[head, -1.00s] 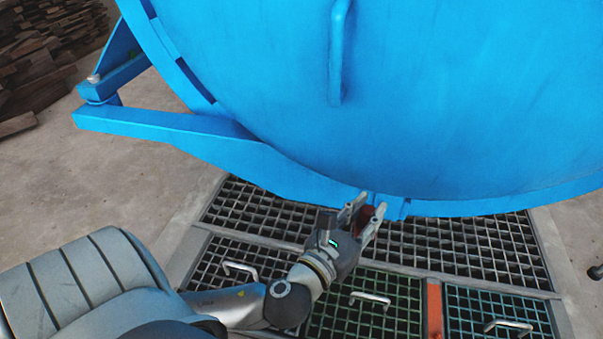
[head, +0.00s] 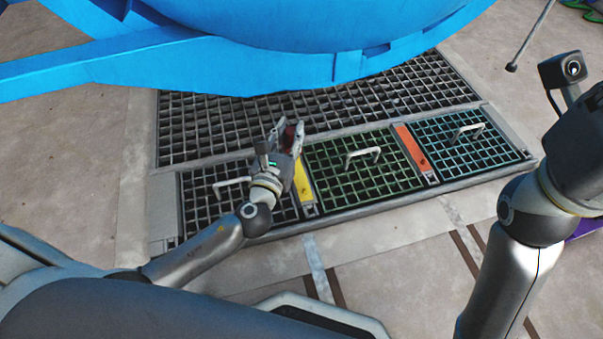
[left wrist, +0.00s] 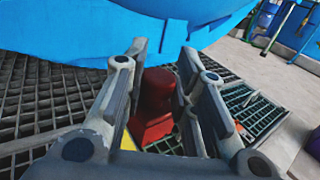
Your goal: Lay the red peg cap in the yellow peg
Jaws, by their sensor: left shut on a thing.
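My left gripper (head: 287,131) is shut on the red peg cap (head: 291,134) and holds it over the floor grates. In the left wrist view the cap (left wrist: 154,103) stands between the two fingers, with a wider, flanged lower end. A yellow strip (head: 304,184), which I take for the yellow peg, lies between the left and middle grates, just below the gripper in the head view. The gripper and wrist hide its upper end. A bit of yellow also shows left of the cap in the wrist view. My right gripper is out of view.
A large blue vessel door (head: 230,60) hangs across the back. An orange strip (head: 413,151) lies between the middle and right grates. Metal handles (head: 363,154) stand up from the grates. The concrete floor in front is clear.

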